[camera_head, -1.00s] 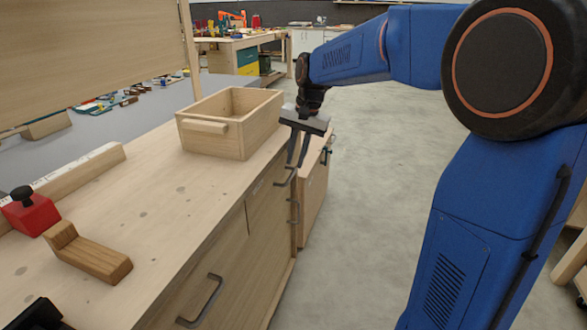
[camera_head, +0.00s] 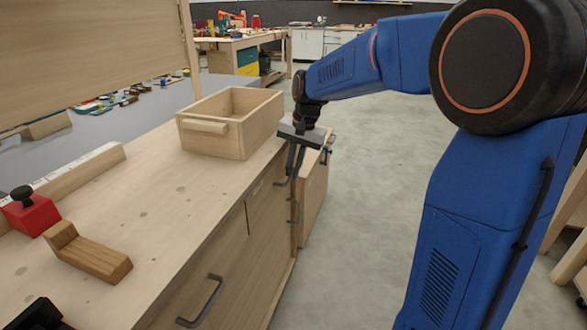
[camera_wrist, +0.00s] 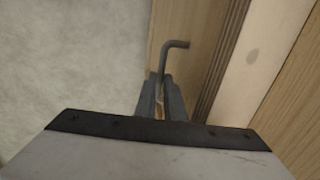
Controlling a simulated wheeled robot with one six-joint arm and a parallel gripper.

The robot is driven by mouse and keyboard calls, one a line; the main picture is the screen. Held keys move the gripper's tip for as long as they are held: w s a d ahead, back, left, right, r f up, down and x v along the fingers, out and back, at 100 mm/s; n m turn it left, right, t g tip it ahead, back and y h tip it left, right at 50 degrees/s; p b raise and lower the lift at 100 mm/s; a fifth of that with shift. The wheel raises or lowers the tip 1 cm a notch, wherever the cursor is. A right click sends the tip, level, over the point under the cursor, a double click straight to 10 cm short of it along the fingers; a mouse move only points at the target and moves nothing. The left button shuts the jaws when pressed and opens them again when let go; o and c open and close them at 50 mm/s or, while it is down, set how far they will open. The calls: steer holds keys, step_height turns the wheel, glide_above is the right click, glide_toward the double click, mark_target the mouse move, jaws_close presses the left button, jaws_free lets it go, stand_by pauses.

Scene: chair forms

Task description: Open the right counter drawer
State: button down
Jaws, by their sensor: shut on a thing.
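The wooden counter (camera_head: 115,235) runs along the left. Its far, right-hand drawer front (camera_head: 265,205) appears flush with the counter face. My gripper (camera_head: 293,172) is at this drawer's dark bar handle (camera_head: 281,183), just beyond the counter's edge. In the wrist view, my gripper (camera_wrist: 161,100) has its two fingers close together with the handle (camera_wrist: 176,44) between them. One bent end of the handle shows beyond the fingers; the rest is hidden by them. The nearer drawer has a similar dark handle (camera_head: 203,301) and is closed.
An open wooden box (camera_head: 213,145) stands on the counter near my gripper. A red block with a black knob (camera_head: 30,212) and a wooden piece (camera_head: 90,256) lie nearer. A cabinet panel (camera_head: 313,195) stands beyond my gripper. The grey floor (camera_head: 370,190) to the right is clear.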

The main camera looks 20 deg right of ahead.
steer(key=s+d, duration=0.7)
steer(key=d, duration=0.3)
steer(key=s+d, duration=0.8)
steer(key=d, duration=0.3)
steer(key=shift+s+d, duration=0.2)
steer(key=c, duration=2.1)
jaws_free()
steer(key=d+r, duration=0.1)
steer(key=r, duration=0.4)
steer(key=s+r, duration=0.1)
steer(key=r, duration=0.5)
steer(key=s+d+r, duration=0.1)
steer(key=r, duration=0.5)
steer(key=shift+d, duration=0.35)
